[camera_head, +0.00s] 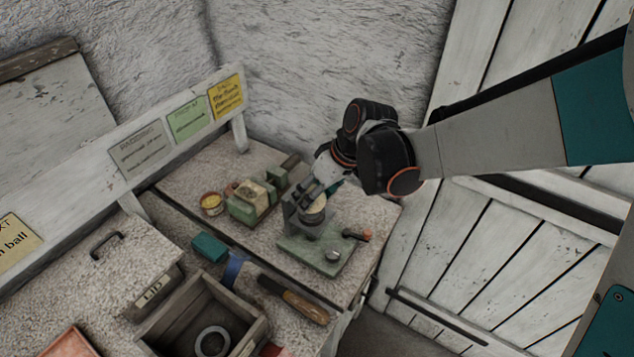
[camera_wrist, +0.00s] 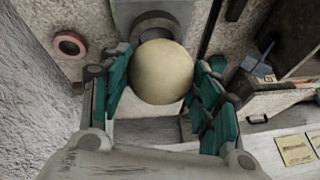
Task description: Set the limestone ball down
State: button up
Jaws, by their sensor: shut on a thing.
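The limestone ball (camera_wrist: 160,72) is a smooth cream sphere held between the teal finger pads of my gripper (camera_wrist: 162,88) in the wrist view. In the head view the ball (camera_head: 315,211) shows small under my gripper (camera_head: 318,197), over a grey and green bench device (camera_head: 308,249) at the right end of the bench. A dark grey round part (camera_wrist: 158,22) shows just behind the ball in the wrist view. I cannot tell whether the ball touches the device.
An open wooden box (camera_head: 168,338) holds a grey ring (camera_head: 212,341); a lid (camera_head: 155,285) lies beside it. A wooden-handled tool (camera_head: 296,301), a teal block (camera_head: 209,246), a green clamp-like device (camera_head: 247,208) and a yellow tin (camera_head: 211,204) crowd the bench. A plank door (camera_head: 470,260) stands right.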

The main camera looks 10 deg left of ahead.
jog(key=shift+f+b, duration=0.85)
jog(key=shift+f, duration=0.2)
jog(key=o, duration=1.5)
jog(key=shift+c, duration=0.2)
jog(key=shift+r, duration=0.1)
jog(key=shift+r+p, duration=1.4)
jog(key=shift+r, duration=0.55)
